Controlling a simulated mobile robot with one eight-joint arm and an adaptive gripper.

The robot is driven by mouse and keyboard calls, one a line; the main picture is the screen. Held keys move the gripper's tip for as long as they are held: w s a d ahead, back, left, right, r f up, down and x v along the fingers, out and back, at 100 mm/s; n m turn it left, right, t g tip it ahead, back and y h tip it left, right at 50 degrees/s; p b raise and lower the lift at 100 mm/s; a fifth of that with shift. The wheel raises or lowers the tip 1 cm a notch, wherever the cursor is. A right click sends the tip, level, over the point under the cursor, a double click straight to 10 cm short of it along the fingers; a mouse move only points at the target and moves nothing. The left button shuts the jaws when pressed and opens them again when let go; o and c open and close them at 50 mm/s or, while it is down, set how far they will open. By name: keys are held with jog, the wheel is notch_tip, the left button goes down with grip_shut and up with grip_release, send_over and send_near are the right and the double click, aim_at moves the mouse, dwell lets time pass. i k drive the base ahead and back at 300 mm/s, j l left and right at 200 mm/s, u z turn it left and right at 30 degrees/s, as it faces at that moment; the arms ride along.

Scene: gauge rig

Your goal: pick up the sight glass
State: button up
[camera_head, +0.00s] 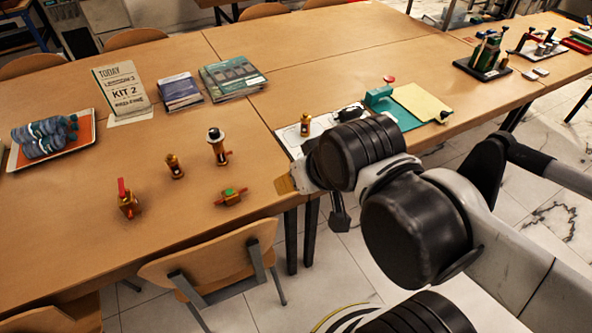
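The likely sight glass (217,148) stands upright on the wooden table left of my arm; it has a dark cap, a pale middle and a brass base with a small red part. I cannot be sure which fitting is the sight glass. My gripper (338,214) is mostly hidden behind my own arm links. Only a dark part of it shows, at the table's front edge, to the right of and apart from the fitting. Its fingers cannot be made out, nor whether it holds anything.
Near it are a small brass fitting (174,166), a red-lever valve (128,199) and a green-topped valve (230,197). Another brass fitting (305,124) stands on a white sheet.

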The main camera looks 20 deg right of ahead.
aim_at(231, 196)
jog(key=i+l+u, duration=0.1)
jog(key=l, duration=0.6)
jog(key=l+u, duration=0.1)
jog(key=l, duration=0.65)
jog(key=i, duration=0.05)
